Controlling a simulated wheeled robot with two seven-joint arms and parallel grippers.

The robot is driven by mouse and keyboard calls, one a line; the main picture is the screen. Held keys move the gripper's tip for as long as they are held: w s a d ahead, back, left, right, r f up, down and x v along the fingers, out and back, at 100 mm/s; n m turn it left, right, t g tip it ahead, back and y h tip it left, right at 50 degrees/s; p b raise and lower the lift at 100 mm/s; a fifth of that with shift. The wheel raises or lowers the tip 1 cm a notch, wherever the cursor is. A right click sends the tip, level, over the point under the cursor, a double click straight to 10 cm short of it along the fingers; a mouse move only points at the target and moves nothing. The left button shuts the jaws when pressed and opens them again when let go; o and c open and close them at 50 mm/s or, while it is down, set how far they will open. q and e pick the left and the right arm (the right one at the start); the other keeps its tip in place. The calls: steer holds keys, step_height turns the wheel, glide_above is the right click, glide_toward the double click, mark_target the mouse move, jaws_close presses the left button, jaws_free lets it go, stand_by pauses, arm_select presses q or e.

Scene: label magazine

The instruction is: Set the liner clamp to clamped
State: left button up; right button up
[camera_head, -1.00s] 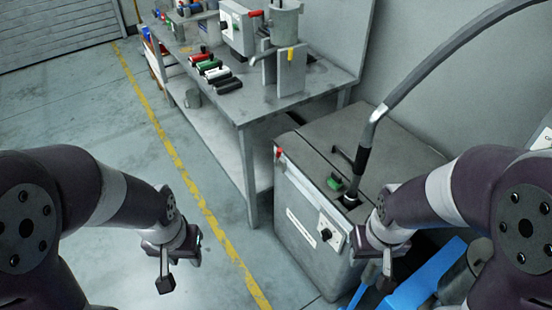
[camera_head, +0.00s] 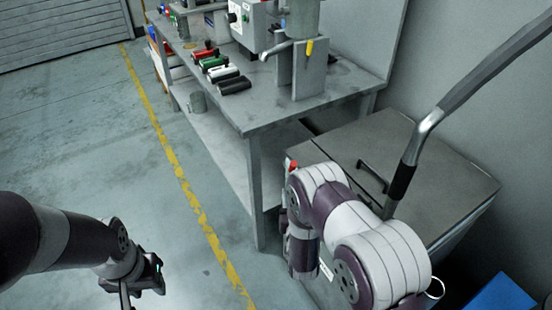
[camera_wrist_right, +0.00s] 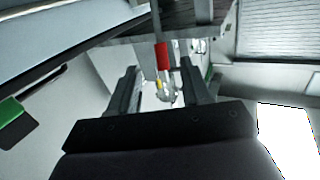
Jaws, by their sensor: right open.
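A red-gripped lever at the near left corner of the grey cabinet (camera_head: 440,180) looks like the liner clamp; its red end (camera_head: 292,165) just shows beside my right arm in the head view. In the right wrist view the red grip (camera_wrist_right: 163,55) on a grey rod appears between the fingers of my right gripper (camera_wrist_right: 159,68). That gripper is open and holds nothing; whether it touches the lever cannot be told. In the head view my arm hides it. My left gripper (camera_head: 140,284) hangs over the floor at lower left, clear of the cabinet; its jaws are unclear.
A green part (camera_wrist_right: 15,125) shows in the wrist view. Floor at left is free.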

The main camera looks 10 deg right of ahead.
mark_target(292, 164)
steer(key=shift+t, duration=0.3)
steer(key=w, duration=0.4)
steer(key=w+d, duration=0.1)
steer(key=w, duration=0.3)
steer(key=w+d+r+b, duration=0.1)
steer(key=w, duration=0.3)
steer(key=shift+w, duration=0.1)
